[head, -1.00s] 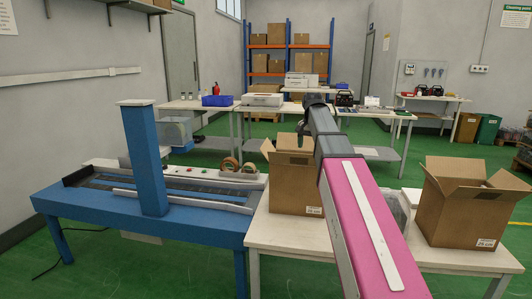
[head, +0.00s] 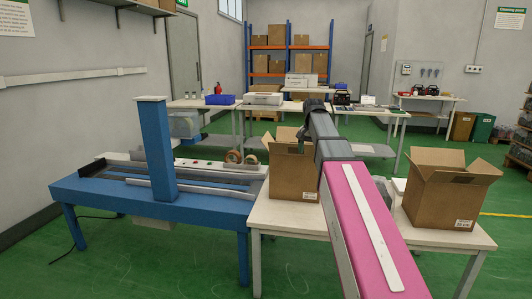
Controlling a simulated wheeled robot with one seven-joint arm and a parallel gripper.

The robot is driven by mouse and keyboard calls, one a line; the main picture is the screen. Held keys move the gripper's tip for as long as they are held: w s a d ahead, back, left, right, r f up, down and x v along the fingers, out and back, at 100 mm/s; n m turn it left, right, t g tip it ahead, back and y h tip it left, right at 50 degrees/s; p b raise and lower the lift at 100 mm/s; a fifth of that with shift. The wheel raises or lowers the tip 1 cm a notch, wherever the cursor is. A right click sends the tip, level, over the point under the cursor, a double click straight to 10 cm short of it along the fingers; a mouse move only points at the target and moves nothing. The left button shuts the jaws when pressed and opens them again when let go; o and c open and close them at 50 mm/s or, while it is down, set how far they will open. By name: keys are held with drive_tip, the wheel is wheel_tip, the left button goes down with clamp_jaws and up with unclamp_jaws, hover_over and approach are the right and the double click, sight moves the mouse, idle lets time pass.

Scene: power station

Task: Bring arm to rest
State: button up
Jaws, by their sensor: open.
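My arm, with a pink link and dark grey joints, reaches forward from the lower right over the near white table. Its far end bends down behind the grey link. A small dark part of my gripper (head: 302,139) shows at the open top of the left cardboard box (head: 293,177). The gripper is open; its fingertips are mostly hidden by the box and arm. I cannot tell whether anything touches the box. A second open cardboard box (head: 447,190) stands to the right of the arm.
The white table (head: 285,219) bears both boxes. A blue conveyor bench (head: 110,198) with an upright blue post (head: 157,145) stands at the left. Tape rolls (head: 250,158) lie near its right end. Work tables and shelving (head: 289,60) stand behind. Green floor is open in front.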

drive_tip(key=s+f+n, duration=0.1)
drive_tip(key=s+f, duration=0.6)
drive_tip(key=f, duration=0.5)
drive_tip(key=s+f+n, duration=0.2)
drive_tip(key=s+f, duration=0.6)
drive_tip(key=f, duration=0.5)
drive_tip(key=s+f+n, duration=0.2)
drive_tip(key=s+f, duration=0.5)
drive_tip(key=f, duration=0.5)
drive_tip(key=shift+s+d+f, duration=0.3)
drive_tip(key=shift+s+f, duration=0.05)
